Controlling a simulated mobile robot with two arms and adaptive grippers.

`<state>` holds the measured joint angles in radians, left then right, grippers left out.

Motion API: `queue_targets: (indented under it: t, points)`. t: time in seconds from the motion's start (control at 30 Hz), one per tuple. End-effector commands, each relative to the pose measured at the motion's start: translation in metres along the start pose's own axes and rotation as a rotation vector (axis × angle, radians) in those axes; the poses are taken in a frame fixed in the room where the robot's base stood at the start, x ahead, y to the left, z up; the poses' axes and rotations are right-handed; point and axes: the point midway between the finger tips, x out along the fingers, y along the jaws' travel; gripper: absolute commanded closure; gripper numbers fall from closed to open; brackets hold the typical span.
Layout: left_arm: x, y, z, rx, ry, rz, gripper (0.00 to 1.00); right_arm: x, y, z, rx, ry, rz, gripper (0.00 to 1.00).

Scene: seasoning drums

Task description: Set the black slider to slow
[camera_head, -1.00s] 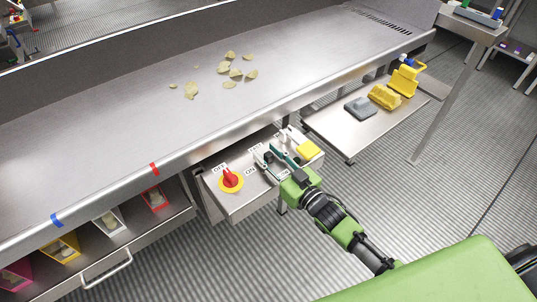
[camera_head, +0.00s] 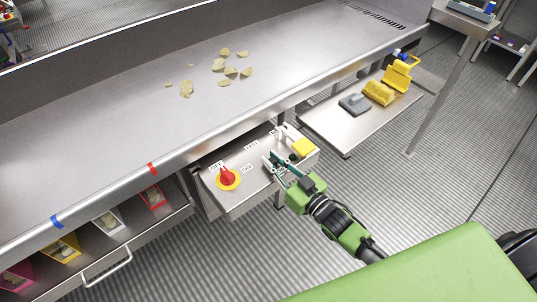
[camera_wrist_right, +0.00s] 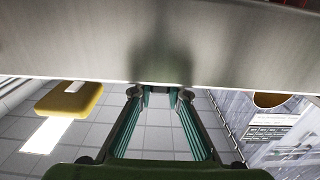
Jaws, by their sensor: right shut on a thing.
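The control box (camera_head: 235,203) has a steel top with printed OFF, ON and FAST labels and stands under the front edge of the steel counter. My right gripper (camera_head: 274,161) has its teal fingers over the middle of this top, right of the red knob. It is shut on the black slider, which is mostly hidden by the fingers; its exact position along its track cannot be told. In the right wrist view the fingertips (camera_wrist_right: 160,94) come close together against the grey steel face, and the slider does not show clearly. My left gripper is not in view.
The red knob (camera_head: 227,178) on a yellow disc is left of the gripper. A yellow block (camera_head: 303,147) and a white lever (camera_head: 282,133) are close behind it. A side shelf (camera_head: 340,137) holds a grey and yellow tools. Chips (camera_head: 231,72) lie on the counter (camera_head: 130,120).

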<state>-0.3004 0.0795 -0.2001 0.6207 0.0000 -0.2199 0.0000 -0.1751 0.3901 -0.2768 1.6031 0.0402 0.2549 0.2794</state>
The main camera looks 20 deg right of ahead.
Motion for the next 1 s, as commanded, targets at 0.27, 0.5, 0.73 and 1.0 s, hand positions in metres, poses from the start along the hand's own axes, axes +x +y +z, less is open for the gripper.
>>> queue_targets:
  t: [0.27,0.5,0.73,1.0]
  points:
    - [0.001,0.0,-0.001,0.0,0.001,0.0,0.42,-0.001,-0.001,0.003,0.0,-0.005,-0.001,0.67]
    - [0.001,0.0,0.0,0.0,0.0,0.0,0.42,-0.001,0.0,0.002,-0.001,-0.003,0.0,0.67]
    - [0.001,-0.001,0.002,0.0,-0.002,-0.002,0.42,-0.012,0.0,0.003,0.0,-0.004,0.0,0.67]
    - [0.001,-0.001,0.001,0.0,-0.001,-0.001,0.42,-0.063,0.0,0.004,0.0,-0.008,0.0,0.67]
